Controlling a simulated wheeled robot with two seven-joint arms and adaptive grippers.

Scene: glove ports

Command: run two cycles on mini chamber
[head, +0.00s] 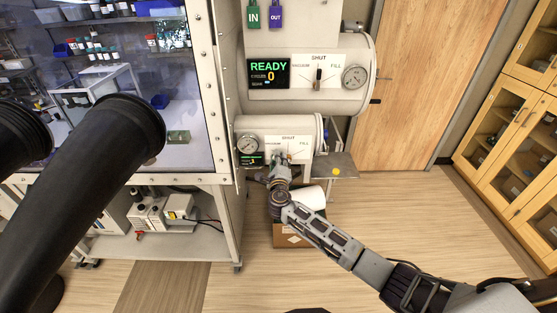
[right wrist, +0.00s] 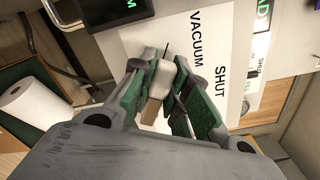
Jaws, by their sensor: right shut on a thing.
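The mini chamber (head: 305,125) is the smaller white cylinder below the large chamber, with a round gauge (head: 248,144), a small dark display (head: 250,159) with green text too small to read, and a white valve panel (head: 273,146). My right gripper (head: 281,158) is at this panel and partly hides it. In the right wrist view its green-padded fingers (right wrist: 165,92) are shut on the pale valve handle (right wrist: 162,76). The panel (right wrist: 150,35) shows the words VACUUM and SHUT there; FILL is not readable on it. My left gripper is not in view.
The large chamber (head: 305,95) above reads READY, cycles 0. Black glove sleeves (head: 100,150) jut out at left from the glazed box. A small metal shelf (head: 335,172) is right of the mini chamber. A white roll (head: 312,196) and cardboard box (head: 290,236) are below. Floor at right is clear.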

